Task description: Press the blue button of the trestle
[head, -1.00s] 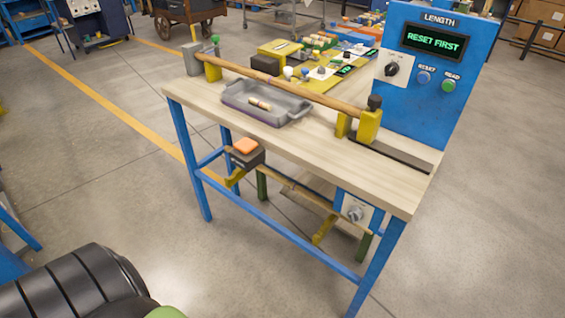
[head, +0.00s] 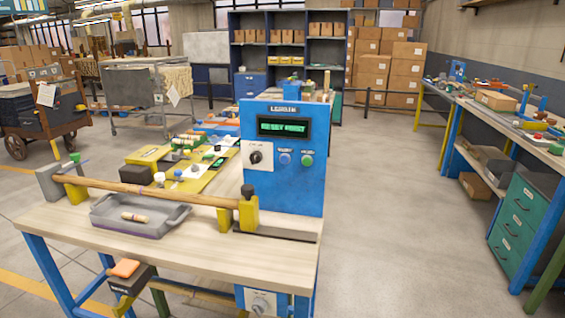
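The trestle table (head: 260,262) stands left of centre, with a pale wood top and blue legs. A blue upright panel (head: 285,200) rises at its right end. The blue button (head: 285,159) is on the panel's face, between a black knob on a white plate (head: 256,157) and a green button (head: 307,161). Above them a dark display (head: 283,128) shows green text, blurred now. A turned wood bar (head: 160,191) lies across yellow supports on the table, left of the panel. Neither gripper is in view, and nothing touches the blue button.
A grey tray (head: 165,225) holding a small wooden piece sits on the table. Free floor (head: 400,240) lies right of the trestle. A long bench with green drawers (head: 513,220) stands at the far right.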

